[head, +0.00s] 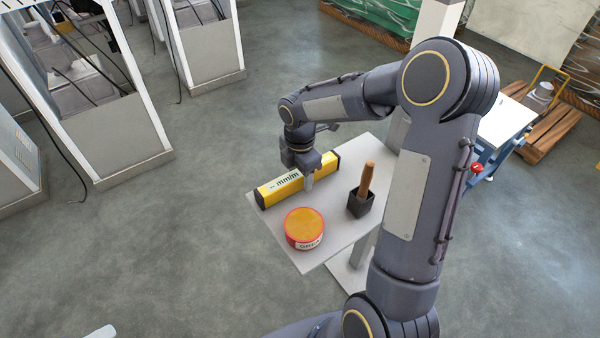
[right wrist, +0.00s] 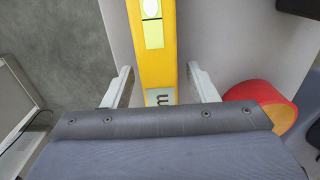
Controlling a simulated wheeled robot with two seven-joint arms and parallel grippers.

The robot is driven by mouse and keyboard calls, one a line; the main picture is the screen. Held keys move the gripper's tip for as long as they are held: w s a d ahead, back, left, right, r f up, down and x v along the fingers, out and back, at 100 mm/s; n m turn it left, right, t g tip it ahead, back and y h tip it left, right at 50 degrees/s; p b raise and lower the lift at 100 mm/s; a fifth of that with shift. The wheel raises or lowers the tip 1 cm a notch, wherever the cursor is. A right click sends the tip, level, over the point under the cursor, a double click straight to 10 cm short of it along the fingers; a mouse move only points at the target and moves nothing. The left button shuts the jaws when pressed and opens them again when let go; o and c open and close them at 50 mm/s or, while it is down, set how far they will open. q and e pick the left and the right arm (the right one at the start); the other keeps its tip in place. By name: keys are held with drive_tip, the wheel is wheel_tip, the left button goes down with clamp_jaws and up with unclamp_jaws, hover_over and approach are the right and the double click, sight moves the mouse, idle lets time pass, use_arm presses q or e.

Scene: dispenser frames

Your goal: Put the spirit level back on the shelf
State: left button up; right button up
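The spirit level (head: 280,188) is a long yellow bar with black ends and a pale label. It lies along the far left side of a small grey table top (head: 285,255). My right gripper (head: 308,180) is over it, pointing down. In the right wrist view the level (right wrist: 155,65) runs between the two pale fingers of the gripper (right wrist: 160,88), with a gap on each side. The gripper is open. A pale tip (head: 100,332) at the bottom left edge of the head view may be my left gripper; most of it is out of frame.
A red and orange round tin (head: 304,230) stands near the level on the table. A black square holder (head: 360,204) with a brown handle (head: 367,180) stands to its right. White-framed cabinets (head: 110,130) stand at the left. A white-topped blue cart (head: 500,122) is at the right.

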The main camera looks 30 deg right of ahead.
drive_tip(key=shift+r, duration=0.1)
drive_tip(key=s+r+m, duration=0.2)
drive_tip(key=r, duration=0.5)
drive_tip(key=s+r+m, duration=0.1)
drive_tip(key=s+r, duration=0.2)
drive_tip(key=r, duration=0.4)
drive_tip(key=s+a+f+m+t+y, duration=0.1)
drive_tip(key=s+a+m+t+y, duration=0.1)
drive_tip(key=s+m, duration=0.6)
drive_tip(key=s+a+m+t+y, duration=0.1)
drive_tip(key=s+a+m+t, duration=0.2)
drive_tip(key=s+m, duration=0.6)
drive_tip(key=shift+a+f+m+t+y, duration=0.3)
drive_tip(key=shift+a+f+y, duration=0.1)
drive_tip(key=shift+a, duration=0.75)
drive_tip(key=shift+s, duration=0.1)
